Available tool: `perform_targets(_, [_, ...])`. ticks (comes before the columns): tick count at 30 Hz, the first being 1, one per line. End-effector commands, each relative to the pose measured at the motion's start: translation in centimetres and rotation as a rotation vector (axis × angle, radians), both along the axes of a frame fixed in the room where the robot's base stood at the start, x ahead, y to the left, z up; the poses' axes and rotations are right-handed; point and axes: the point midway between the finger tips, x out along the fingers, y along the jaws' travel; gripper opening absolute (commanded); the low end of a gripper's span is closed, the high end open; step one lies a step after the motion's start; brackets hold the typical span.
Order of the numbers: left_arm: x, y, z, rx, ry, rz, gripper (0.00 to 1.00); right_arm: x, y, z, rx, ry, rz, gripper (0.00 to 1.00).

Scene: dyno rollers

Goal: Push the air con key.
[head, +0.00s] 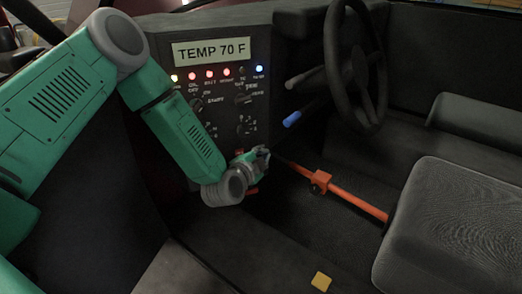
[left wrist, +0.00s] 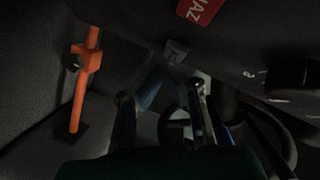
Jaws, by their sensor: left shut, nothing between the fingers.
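The dash panel (head: 225,100) stands upright in the head view, with a display (head: 212,51) reading TEMP 70 F above a row of lights and knobs. My left gripper (head: 262,154) is low at the panel's right edge, shut and empty. In the left wrist view its fingers (left wrist: 198,88) point toward the panel, close to a small dark grey key (left wrist: 175,51) beside a red key (left wrist: 199,10) marked HAZ. I cannot read a label on the grey key, nor tell whether the fingers touch it. The air con key cannot be identified for sure. My right gripper is out of view.
An orange bar (head: 345,192) with a clamp runs from near my left gripper toward the seat (head: 455,225). A steering wheel (head: 355,65) and blue-tipped lever (head: 292,119) are at the upper right. A yellow block (head: 321,281) lies at the bottom.

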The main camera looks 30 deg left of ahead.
Motion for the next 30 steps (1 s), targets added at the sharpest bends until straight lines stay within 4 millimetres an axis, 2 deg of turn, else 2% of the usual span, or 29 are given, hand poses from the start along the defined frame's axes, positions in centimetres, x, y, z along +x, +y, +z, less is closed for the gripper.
perform_targets(20, [0.58, 0.66, 0.2, 0.001, -0.001, 0.0, 0.0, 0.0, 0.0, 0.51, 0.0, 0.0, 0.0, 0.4])
perform_targets(30, [0.05, 0.07, 0.26, 0.002, 0.002, -0.001, 0.0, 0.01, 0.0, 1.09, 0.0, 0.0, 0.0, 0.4])
